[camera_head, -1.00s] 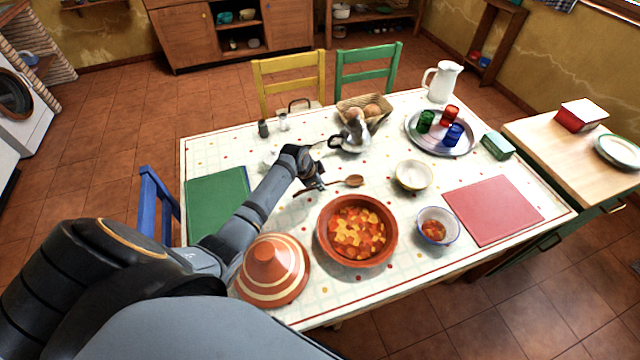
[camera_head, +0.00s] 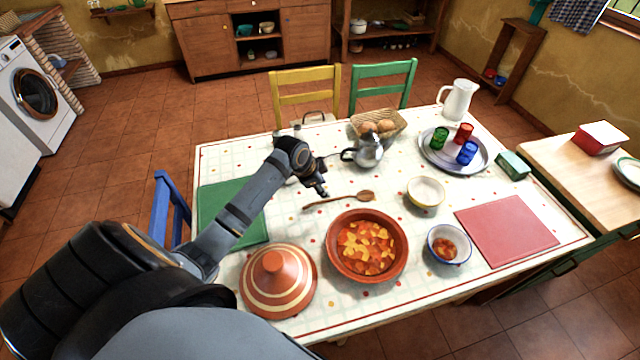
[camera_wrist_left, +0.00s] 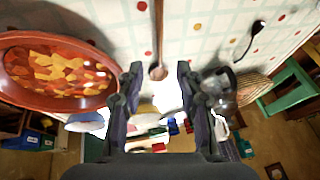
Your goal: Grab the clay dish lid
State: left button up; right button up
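The clay dish lid (camera_head: 278,281) is an orange-brown cone with cream rings and a round knob. It stands on the near left of the table in the head view, partly beside my left forearm. The lid does not show in the wrist view. My left gripper (camera_head: 321,189) is beyond the lid and above the table, near the wooden spoon. In the left wrist view its two fingers (camera_wrist_left: 158,85) are apart with nothing between them. The clay dish (camera_head: 367,246) with stew sits right of the lid; it also shows in the wrist view (camera_wrist_left: 58,105). My right gripper is out of view.
The wooden spoon (camera_head: 340,200) lies behind the dish. A green mat (camera_head: 232,208) lies behind the lid, and a metal teapot (camera_head: 369,152) stands beyond the spoon. A white-blue bowl (camera_head: 449,244) is right of the dish. The lid is close to the table's front edge.

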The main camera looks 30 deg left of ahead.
aim_at(277, 281)
jog(key=k+l, duration=1.15)
jog(key=k, duration=0.15)
